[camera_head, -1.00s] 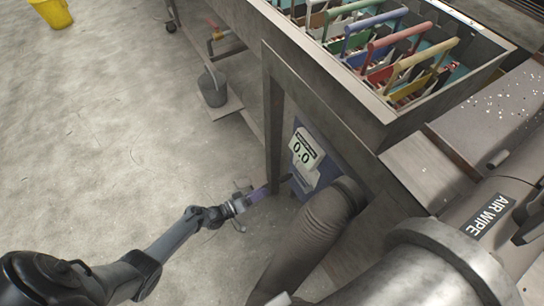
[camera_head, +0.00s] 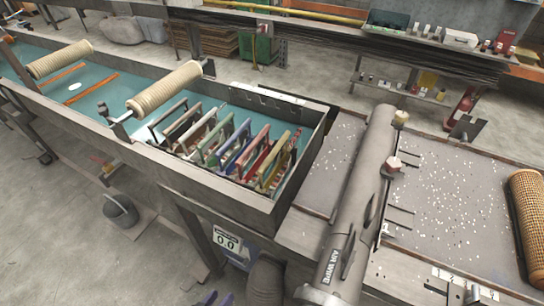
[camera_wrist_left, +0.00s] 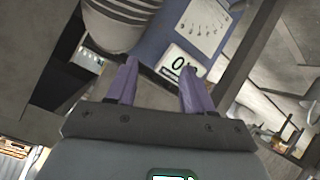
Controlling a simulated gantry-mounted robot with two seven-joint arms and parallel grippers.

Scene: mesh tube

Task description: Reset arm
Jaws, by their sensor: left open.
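The rest of my left arm is out of the head view. My right gripper is in neither current view.
A long metal trough (camera_head: 150,160) holds tools with coloured handles (camera_head: 236,148). A grey AIR WIPE tube (camera_head: 362,190) lies over a speckled tabletop (camera_head: 450,200). A mesh roll (camera_head: 528,215) lies at the right edge. A grey bucket (camera_head: 118,210) stands left of the trough legs.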

